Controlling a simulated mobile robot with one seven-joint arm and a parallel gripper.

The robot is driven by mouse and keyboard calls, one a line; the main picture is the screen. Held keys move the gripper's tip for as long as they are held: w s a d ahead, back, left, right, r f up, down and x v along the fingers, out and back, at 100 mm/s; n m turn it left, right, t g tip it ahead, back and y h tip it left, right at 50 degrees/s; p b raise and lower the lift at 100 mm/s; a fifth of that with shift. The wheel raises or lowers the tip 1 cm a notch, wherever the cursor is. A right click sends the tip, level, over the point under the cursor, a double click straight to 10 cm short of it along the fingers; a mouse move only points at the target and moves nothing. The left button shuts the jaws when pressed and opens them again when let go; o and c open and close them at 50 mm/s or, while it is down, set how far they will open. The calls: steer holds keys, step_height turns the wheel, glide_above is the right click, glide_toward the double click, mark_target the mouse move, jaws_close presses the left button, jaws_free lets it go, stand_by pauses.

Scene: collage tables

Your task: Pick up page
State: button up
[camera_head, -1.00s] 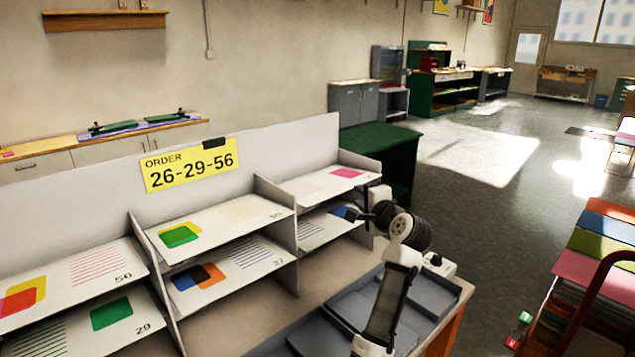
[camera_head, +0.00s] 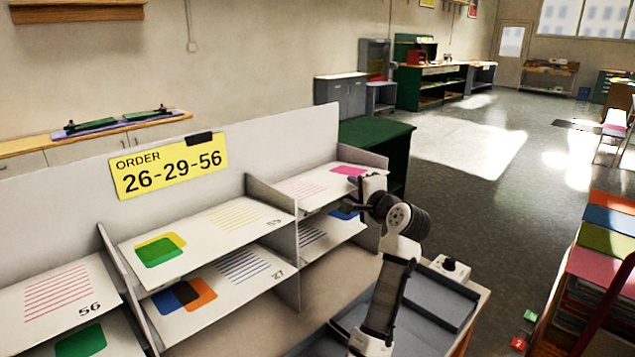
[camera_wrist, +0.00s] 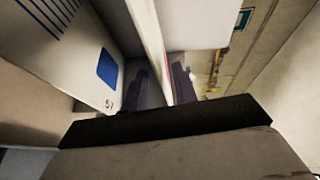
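A rack holds white printed pages in two tiers. The upper right page (camera_head: 318,187) has pink lines and a pink square. Below it, a page with blue lines and a blue square (camera_head: 314,236) is partly hidden by my arm; its label in the wrist view (camera_wrist: 108,106) looks like 51. A page (camera_head: 66,292) labelled 56 lies at upper left, above a page with a green square (camera_head: 82,341). My gripper (camera_head: 352,208) is at the upper right page's front corner. In the wrist view, its dark fingers (camera_wrist: 160,88) stand apart on either side of a thin, pink-marked edge; contact is unclear.
A yellow order sign (camera_head: 170,165) reads 26-29-56. Grey trays (camera_head: 440,298) lie on the table in front of the rack, beside my arm. A green cabinet (camera_head: 385,140) stands behind the rack's right end. A stack of coloured sheets (camera_head: 603,240) is at right.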

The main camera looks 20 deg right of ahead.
steer(key=shift+w, duration=0.25)
steer(key=shift+s+r, duration=0.15)
steer(key=shift+s, duration=0.1)
steer(key=shift+c, duration=0.7)
jaws_close()
